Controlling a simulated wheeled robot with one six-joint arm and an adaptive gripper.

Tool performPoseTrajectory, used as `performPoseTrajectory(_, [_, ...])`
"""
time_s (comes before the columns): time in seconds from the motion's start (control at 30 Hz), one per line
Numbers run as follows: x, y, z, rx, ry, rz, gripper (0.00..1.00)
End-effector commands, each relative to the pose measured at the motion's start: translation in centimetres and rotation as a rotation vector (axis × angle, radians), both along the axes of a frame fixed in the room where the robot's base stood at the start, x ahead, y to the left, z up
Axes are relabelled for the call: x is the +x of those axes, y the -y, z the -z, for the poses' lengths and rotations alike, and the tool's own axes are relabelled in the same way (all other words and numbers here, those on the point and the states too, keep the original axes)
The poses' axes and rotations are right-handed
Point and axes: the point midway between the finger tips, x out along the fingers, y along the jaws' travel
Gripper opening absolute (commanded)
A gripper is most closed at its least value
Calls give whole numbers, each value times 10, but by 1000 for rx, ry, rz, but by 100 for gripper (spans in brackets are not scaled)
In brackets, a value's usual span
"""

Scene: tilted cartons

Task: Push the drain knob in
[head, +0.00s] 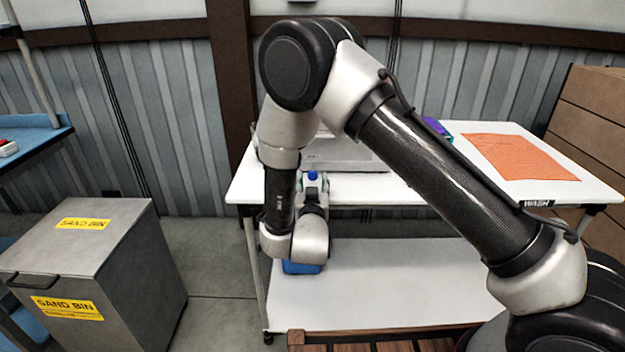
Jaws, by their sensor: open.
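A small round blue knob (312,176), which looks like the drain knob, shows at the front of a white box-like unit (345,152) on the white table. My gripper (312,186) is at the end of my arm, just in front of the knob and in line with it in the head view. Its fingers look apart and empty, small and partly hidden by my wrist. I cannot tell whether the gripper touches the knob or how far the knob stands out. My arm hides part of the unit.
The white table (400,185) has a WASH label, an orange cloth (518,157) and a purple-teal item (436,127). A blue container (301,268) stands near the lower shelf (385,290), partly hidden. A grey sand bin (95,260) stands left, cartons (592,130) right.

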Motion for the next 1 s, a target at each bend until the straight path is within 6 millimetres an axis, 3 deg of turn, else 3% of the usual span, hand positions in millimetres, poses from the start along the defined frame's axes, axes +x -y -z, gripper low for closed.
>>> performPoseTrajectory(0.2, [23,1,0,0,-1,1,48])
performPoseTrajectory(0.47, [25,1,0,0,-1,-1,48])
performPoseTrajectory(0.5, [25,1,0,0,-1,-1,46])
performPoseTrajectory(0.77, [25,1,0,1,-1,-1,0])
performPoseTrajectory(1.0, [32,1,0,2,0,0,0])
